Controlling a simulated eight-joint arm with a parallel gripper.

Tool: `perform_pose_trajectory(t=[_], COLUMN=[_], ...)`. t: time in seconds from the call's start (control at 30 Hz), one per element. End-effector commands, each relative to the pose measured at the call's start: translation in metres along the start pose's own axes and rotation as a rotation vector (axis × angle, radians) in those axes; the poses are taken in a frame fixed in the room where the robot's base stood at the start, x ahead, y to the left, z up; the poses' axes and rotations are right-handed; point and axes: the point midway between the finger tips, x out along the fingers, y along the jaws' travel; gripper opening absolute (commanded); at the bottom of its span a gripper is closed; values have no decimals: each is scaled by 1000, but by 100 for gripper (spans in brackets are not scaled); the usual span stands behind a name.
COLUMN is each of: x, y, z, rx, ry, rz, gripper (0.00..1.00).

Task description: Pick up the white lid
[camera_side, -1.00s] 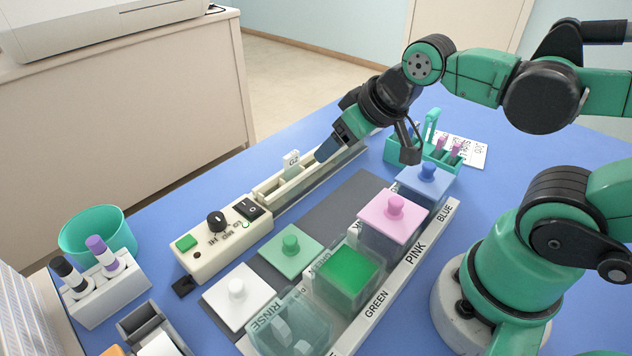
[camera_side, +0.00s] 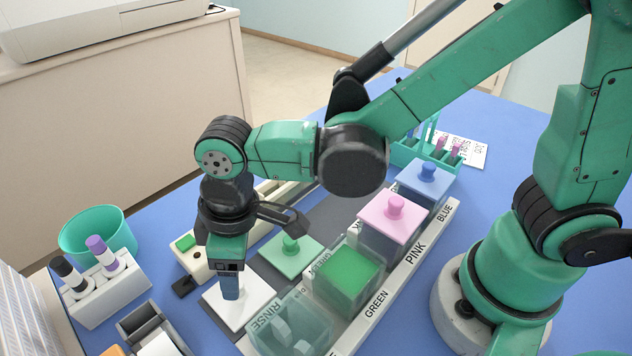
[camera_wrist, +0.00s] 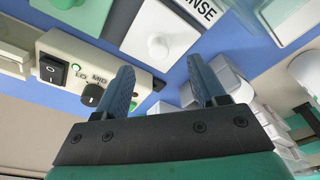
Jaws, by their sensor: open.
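The white lid (camera_side: 246,306) lies flat on the dark mat, left of the clear RINSE jar (camera_side: 290,325). In the side view my gripper (camera_side: 230,290) points down over it and hides its knob. In the wrist view the white lid (camera_wrist: 165,28) with its round knob lies beyond the fingers, near the top of the picture. My gripper's two blue fingers (camera_wrist: 162,88) are apart with nothing between them. The side view does not show whether a finger touches the lid.
The green lid (camera_side: 291,256) lies behind the white lid. The open green jar (camera_side: 348,280), pink-lidded jar (camera_side: 390,222) and blue-lidded jar (camera_side: 425,182) stand in the labelled rack. A white holder with markers (camera_side: 105,290) and a teal cup (camera_side: 95,232) stand at left.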

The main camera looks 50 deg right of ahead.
Motion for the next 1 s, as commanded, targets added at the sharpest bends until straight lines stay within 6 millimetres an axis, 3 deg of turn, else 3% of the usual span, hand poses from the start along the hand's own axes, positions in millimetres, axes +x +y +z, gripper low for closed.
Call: perform_pose_trajectory(t=[0.3,0.7,0.9,0.93,1.0], x=[36,42,42,42,42], y=[1,1,1,1,1], z=[0,0,0,0,0], rx=[3,3,3,3,3], ry=[2,3,3,3,3], rz=[1,1,1,1,1], gripper=[64,64,7,0,0])
